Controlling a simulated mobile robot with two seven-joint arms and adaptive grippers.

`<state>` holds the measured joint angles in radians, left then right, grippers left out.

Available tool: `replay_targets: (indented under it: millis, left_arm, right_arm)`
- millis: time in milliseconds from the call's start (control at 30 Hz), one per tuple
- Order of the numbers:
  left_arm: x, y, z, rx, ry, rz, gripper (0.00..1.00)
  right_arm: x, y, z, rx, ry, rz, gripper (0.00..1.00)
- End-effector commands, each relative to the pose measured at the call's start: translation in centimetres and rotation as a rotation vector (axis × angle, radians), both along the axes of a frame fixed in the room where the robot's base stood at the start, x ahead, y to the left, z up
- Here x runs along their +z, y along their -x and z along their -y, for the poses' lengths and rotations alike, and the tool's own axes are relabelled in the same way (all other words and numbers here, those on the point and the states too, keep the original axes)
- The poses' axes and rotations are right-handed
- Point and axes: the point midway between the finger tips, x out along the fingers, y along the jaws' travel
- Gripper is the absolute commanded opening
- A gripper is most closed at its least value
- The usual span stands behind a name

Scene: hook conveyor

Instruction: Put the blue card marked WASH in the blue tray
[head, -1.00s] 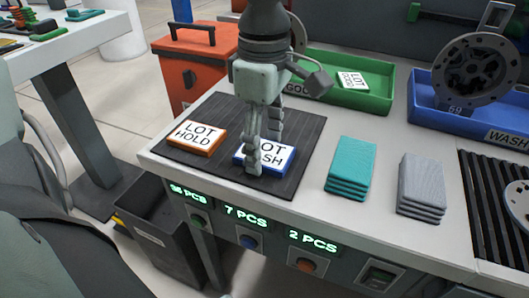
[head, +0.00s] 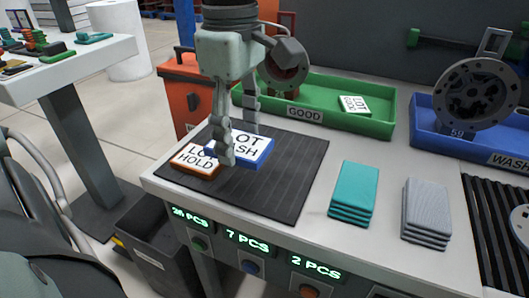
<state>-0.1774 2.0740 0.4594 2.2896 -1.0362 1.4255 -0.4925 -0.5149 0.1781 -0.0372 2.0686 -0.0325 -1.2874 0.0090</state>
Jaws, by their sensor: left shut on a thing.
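My left gripper (head: 236,138) is shut on the blue-edged white card (head: 252,149) and holds it above the dark mat (head: 290,180). The card's print reads "OT" and "SH" where the fingers leave it uncovered. In the picture the card overlaps part of the orange-edged LOT HOLD card (head: 190,166), which lies on the mat. The blue tray (head: 432,130), labelled WASH, stands at the right back and runs out of the picture. My right gripper is not in view.
The green GOOD tray (head: 375,127) behind the mat holds a green-edged card (head: 354,105). Teal pads (head: 356,185) and grey pads (head: 428,205) are stacked between the mat and a dark ribbed strip (head: 495,210). An orange box (head: 185,95) stands behind the bench.

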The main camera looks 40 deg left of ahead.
Motion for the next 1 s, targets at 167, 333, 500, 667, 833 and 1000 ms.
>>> replay_targets:
  millis: [167,333,500,667,833,1000]
  left_arm:
    - [2.1,1.9,-2.8,0.000,0.007,0.008,0.35]
    - [3.4,3.2,-4.6,0.000,0.005,0.005,0.35]
    - [4.2,3.9,-5.7,0.000,0.002,0.001,0.35]
    - [4.8,4.2,-6.1,-0.001,0.000,-0.001,0.35]
    - [5.5,4.2,-6.2,-0.001,-0.001,-0.002,0.35]
    - [6.2,4.2,-6.1,-0.001,-0.001,-0.001,0.35]
  right_arm:
    - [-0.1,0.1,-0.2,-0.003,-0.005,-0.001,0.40]
    - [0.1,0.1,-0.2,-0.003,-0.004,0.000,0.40]
    - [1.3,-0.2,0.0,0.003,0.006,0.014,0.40]
    - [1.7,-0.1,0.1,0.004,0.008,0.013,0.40]
    - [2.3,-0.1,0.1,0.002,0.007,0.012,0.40]
    - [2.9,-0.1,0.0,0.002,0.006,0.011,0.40]
